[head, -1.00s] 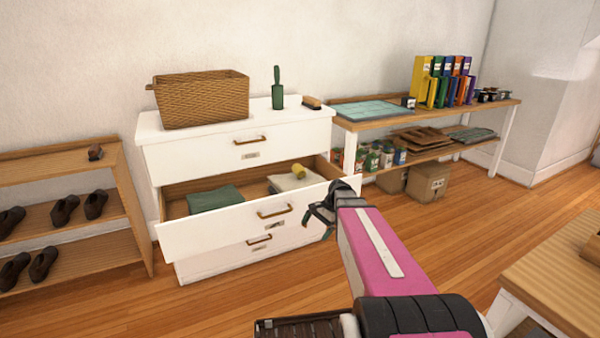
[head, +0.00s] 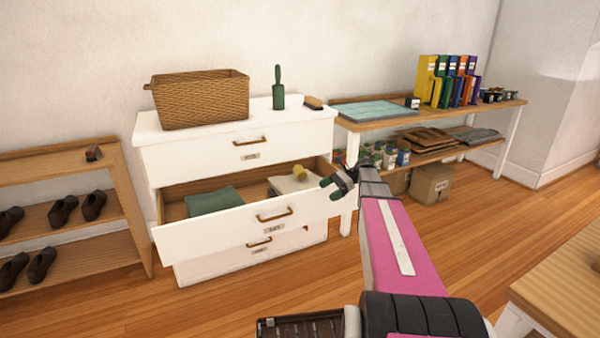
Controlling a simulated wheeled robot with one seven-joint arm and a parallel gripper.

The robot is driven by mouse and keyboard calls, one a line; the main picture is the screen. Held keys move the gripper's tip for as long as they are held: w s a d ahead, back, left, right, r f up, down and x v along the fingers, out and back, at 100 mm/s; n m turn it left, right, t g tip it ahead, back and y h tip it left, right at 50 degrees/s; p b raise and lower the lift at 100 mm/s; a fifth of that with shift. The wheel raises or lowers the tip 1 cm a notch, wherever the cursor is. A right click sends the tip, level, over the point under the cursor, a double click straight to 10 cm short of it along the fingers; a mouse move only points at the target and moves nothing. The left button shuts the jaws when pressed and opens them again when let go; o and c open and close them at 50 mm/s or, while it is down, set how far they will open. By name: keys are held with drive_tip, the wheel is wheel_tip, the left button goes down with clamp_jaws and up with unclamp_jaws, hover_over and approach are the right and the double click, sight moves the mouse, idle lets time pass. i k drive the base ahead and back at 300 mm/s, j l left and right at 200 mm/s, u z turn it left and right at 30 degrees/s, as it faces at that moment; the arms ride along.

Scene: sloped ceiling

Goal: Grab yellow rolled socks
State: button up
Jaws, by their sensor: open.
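The yellow rolled socks (head: 299,172) lie in the open middle drawer (head: 225,231) of the white dresser, on top of a folded cream cloth (head: 287,185) toward the drawer's right side. A folded green cloth (head: 214,201) lies in the left part of the same drawer. My gripper (head: 328,186) is open and empty. In the picture it appears just right of the socks, near the drawer's right front corner, and apart from them. How far it is from the socks in depth I cannot tell.
A wicker basket (head: 202,99), a green bottle-like item (head: 278,90) and a brush (head: 313,103) stand on the dresser top. A shoe rack (head: 128,204) is at left. A wooden shelf table (head: 447,115) with binders is at right. A wooden table (head: 565,275) is at lower right.

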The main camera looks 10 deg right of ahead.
sight(300, 172)
drive_tip(key=i, duration=0.9)
